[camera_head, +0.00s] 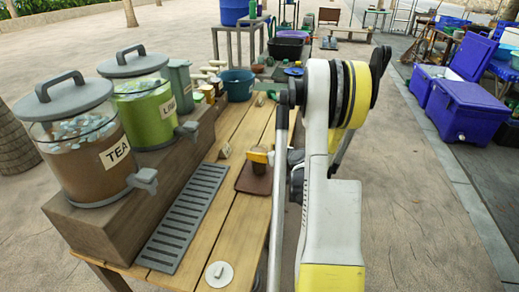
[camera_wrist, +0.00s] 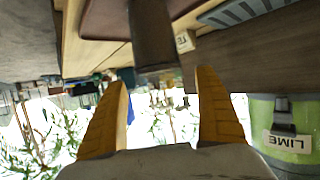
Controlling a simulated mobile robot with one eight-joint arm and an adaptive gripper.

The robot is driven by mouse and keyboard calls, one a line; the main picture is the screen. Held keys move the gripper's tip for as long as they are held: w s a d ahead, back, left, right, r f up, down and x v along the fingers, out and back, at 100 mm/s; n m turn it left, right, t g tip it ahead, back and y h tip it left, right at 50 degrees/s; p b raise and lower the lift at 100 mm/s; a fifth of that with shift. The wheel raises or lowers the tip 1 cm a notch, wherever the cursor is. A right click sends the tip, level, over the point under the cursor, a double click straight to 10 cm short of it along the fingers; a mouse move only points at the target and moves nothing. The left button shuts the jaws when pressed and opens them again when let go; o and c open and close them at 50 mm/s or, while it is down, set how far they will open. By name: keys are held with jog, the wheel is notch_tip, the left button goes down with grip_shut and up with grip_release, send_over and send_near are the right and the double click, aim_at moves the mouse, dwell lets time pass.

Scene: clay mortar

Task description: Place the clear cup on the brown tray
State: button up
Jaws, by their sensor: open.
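The brown tray (camera_head: 253,182) lies flat on the wooden table in the head view. In the wrist view, which is upside down, its edge (camera_wrist: 100,20) shows at the top. The clear cup (camera_wrist: 151,35) looks brownish and see-through there. It appears upright at the tray, but its base is cut off by the frame. My gripper (camera_wrist: 163,75) has its yellow fingers spread wide, with the cup's rim in front of the gap between them. In the head view my gripper (camera_head: 260,156) is just above the tray, and my arm partly hides this spot.
A tea dispenser (camera_head: 85,140) and a green lime dispenser (camera_head: 145,105) stand on a wooden riser at left. A grey drip grate (camera_head: 185,215) lies beside it. A small label block (camera_head: 225,151) is left of the tray. A white disc (camera_head: 219,274) lies at the near end.

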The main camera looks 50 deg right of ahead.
jog(key=p+v, duration=0.3)
jog(key=v, duration=0.6)
jog(key=w+a+r+t+h, duration=0.1)
jog(key=w+a+r+t, duration=0.2)
jog(key=r, duration=0.6)
jog(key=w+a+r+h, duration=0.1)
jog(key=w+a+r, duration=0.25)
jog(key=r, duration=0.55)
jog(key=a+r+m+g+h, duration=0.1)
jog(key=a+r+m+h, duration=0.15)
jog(key=a+r, duration=0.55)
jog(key=s+a+f+n+g+y, duration=0.2)
jog(key=s+a+f+y, duration=0.1)
jog(key=a, duration=0.6)
jog(key=s+a+f+n+g+y, duration=0.2)
jog(key=s+a+f, duration=0.3)
jog(key=a, duration=0.5)
jog(key=s+a+f+n+g+y, duration=0.2)
jog(key=s+a+f+g+y, duration=0.1)
jog(key=s+a, duration=0.5)
notch_tip(320, 180, down, 2)
jog(key=shift+a+g+y, duration=0.35)
jog(key=shift+a+g, duration=0.15)
jog(key=shift+a, duration=0.7)
